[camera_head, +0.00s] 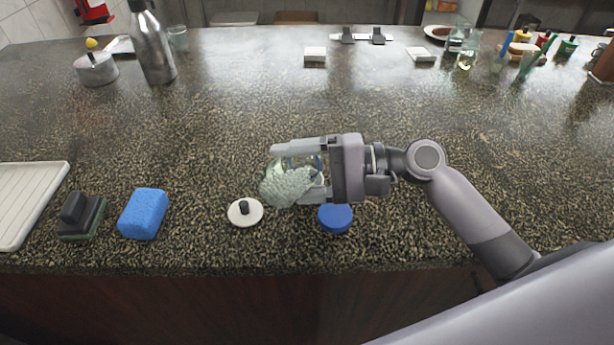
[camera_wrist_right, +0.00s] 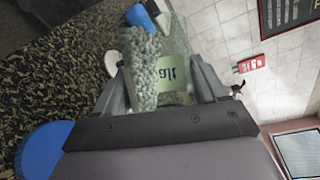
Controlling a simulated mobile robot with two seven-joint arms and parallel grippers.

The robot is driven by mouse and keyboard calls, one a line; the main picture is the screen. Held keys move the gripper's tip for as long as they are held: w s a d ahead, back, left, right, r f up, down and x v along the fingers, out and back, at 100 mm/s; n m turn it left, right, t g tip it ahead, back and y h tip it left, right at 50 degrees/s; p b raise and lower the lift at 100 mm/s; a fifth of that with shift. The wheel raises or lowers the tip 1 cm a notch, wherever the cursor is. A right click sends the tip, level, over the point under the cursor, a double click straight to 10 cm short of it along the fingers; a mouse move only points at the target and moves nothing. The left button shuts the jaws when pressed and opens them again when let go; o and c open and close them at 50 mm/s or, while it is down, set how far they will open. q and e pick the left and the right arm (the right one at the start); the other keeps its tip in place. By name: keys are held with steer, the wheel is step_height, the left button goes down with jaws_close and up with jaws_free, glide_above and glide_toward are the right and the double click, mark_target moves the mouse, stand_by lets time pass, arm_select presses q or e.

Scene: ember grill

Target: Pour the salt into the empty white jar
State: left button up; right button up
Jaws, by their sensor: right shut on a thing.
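My right gripper (camera_head: 300,172) is shut on a clear glass salt jar (camera_wrist_right: 172,65) and holds it tilted above the counter. A white lid with a black knob (camera_head: 245,212) lies just left of the jar. A blue lid (camera_head: 335,218) lies below the gripper. I cannot make out the empty white jar; the gripper and salt jar may hide it. My left gripper is not in view.
A blue sponge (camera_head: 143,213), a dark scrubbing brush (camera_head: 82,216) and a white tray (camera_head: 28,195) are at the left. A steel bottle (camera_head: 152,48) and small pot (camera_head: 96,69) stand back left. Bottles and dishes stand back right. The middle of the counter is clear.

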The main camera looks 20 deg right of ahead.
steer(key=shift+w+d+r+m+y, duration=0.2)
steer(key=shift+r+m+y, duration=0.2)
steer(key=shift+m, duration=0.2)
stand_by(1.7)
